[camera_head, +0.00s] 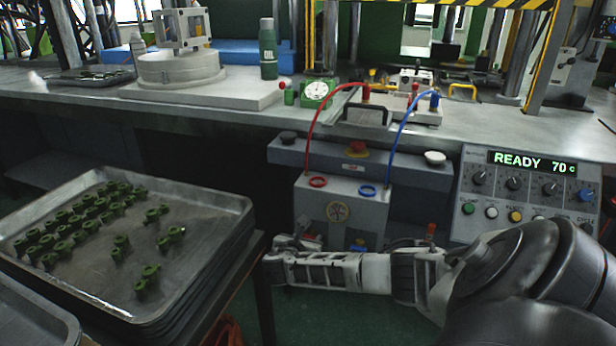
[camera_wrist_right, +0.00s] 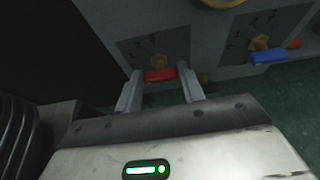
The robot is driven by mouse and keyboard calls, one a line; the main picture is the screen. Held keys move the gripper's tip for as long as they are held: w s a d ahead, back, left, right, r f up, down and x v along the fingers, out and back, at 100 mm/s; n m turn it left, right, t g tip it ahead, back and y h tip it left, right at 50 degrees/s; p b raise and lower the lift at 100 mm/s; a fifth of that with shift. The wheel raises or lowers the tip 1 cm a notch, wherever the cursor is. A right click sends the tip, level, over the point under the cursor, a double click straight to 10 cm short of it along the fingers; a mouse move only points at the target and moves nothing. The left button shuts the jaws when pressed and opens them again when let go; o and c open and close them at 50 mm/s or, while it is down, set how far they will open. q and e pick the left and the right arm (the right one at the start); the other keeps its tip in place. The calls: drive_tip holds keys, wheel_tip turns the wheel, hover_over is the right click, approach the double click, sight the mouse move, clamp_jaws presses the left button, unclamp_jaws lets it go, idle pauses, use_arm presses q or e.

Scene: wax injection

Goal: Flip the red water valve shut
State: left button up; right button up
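The red water valve (camera_wrist_right: 160,75) shows as a short red handle on an orange-brown fitting, on the grey machine's front panel. In the wrist view it lies crosswise between the fingertips of my right gripper (camera_wrist_right: 160,80). The fingers are open, with a gap visible on each side of the handle. In the head view my right gripper (camera_head: 284,250) is low in front of the machine, and the red valve is largely hidden there. My left gripper is not in view.
The grey machine (camera_head: 338,190) has red and blue hoses above. A control panel (camera_head: 524,190) reading READY 70 °C stands to the right. A metal tray (camera_head: 75,275) of green parts is at left, with its stand close to my right gripper.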

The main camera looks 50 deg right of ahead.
drive_tip(key=o, duration=0.4)
drive_tip(key=shift+c, duration=0.2)
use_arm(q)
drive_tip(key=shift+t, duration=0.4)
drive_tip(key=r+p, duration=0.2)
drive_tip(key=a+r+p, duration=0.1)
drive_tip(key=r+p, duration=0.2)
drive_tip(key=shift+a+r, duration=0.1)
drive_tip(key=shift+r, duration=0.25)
use_arm(e)
drive_tip(key=v, duration=1.6)
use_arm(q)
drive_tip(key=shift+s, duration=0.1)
use_arm(e)
drive_tip(key=shift+f, duration=0.1)
